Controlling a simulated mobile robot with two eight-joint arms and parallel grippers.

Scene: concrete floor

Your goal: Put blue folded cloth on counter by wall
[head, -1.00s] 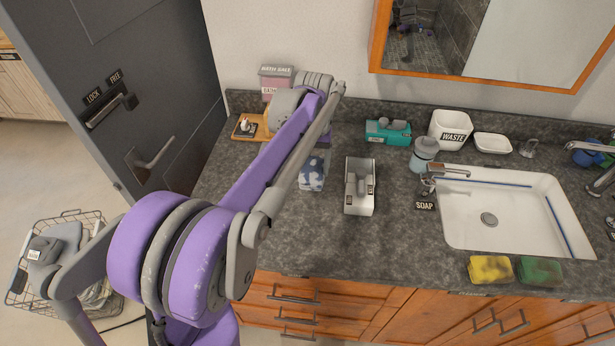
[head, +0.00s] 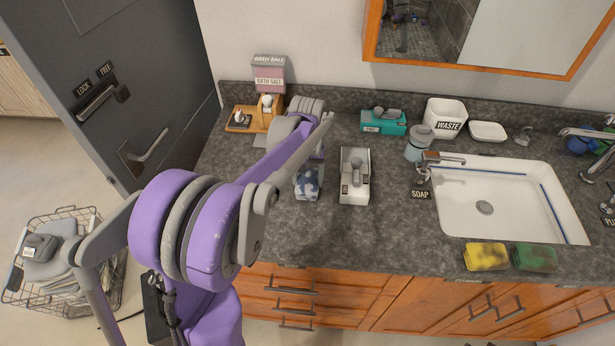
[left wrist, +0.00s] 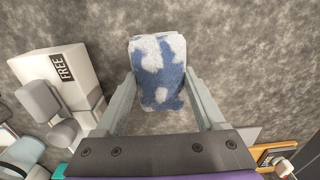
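The blue folded cloth (head: 307,184), blue with white patches, shows at the lower end of my left arm, over the counter (head: 270,215) left of the white box. In the left wrist view the cloth (left wrist: 158,70) lies between the two fingertips of my left gripper (left wrist: 160,76), which touch its sides. The gripper is shut on it. In the head view my forearm hides most of that gripper. I cannot tell if the cloth's underside touches the counter. The wall (head: 310,60) rises behind the counter's dark back edge. My right gripper is not in view.
A white box (head: 355,192) stands just right of the cloth. Behind are a wooden tray (head: 238,122), a pink bath salt box (head: 269,75) and a teal box (head: 385,125). A soap bottle (head: 418,145) and the sink (head: 510,215) are further right.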

